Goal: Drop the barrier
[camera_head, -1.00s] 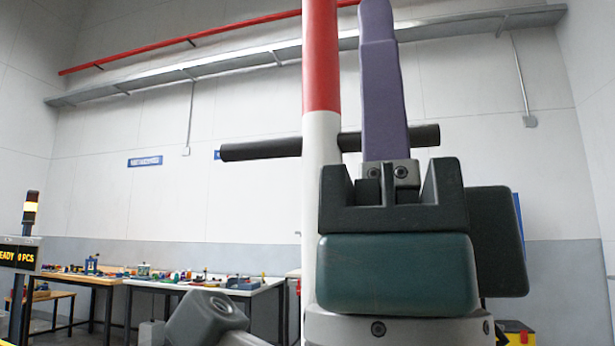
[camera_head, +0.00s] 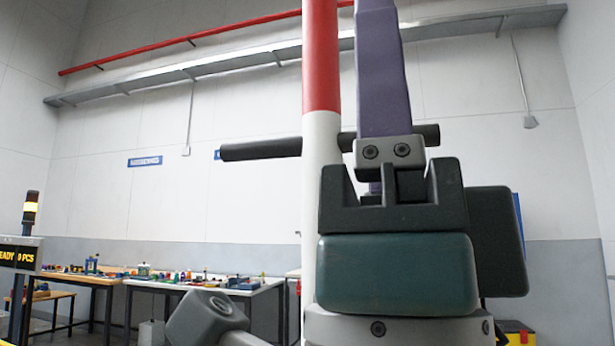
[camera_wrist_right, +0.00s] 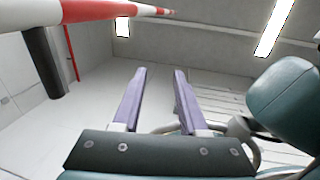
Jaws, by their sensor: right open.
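The barrier is a red and white pole (camera_head: 321,150) standing upright in the head view. A black bar-shaped handle (camera_head: 262,149) sticks out sideways at the pole. In the right wrist view the pole (camera_wrist_right: 85,11) crosses the top left, with the handle (camera_wrist_right: 45,62) hanging below it. My right gripper (camera_head: 377,12) has purple fingers pointing up, just right of the pole, and they hide part of the handle. In the right wrist view my right gripper (camera_wrist_right: 160,72) is open with nothing between its fingers, and the handle is apart from them on the left. My left gripper is out of view.
Worktables (camera_head: 200,286) with small coloured parts stand along the back wall at the left. A signal light post with a display (camera_head: 20,253) is at the far left. A red pipe (camera_head: 180,42) and a grey tray rail (camera_head: 230,66) run high on the wall.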

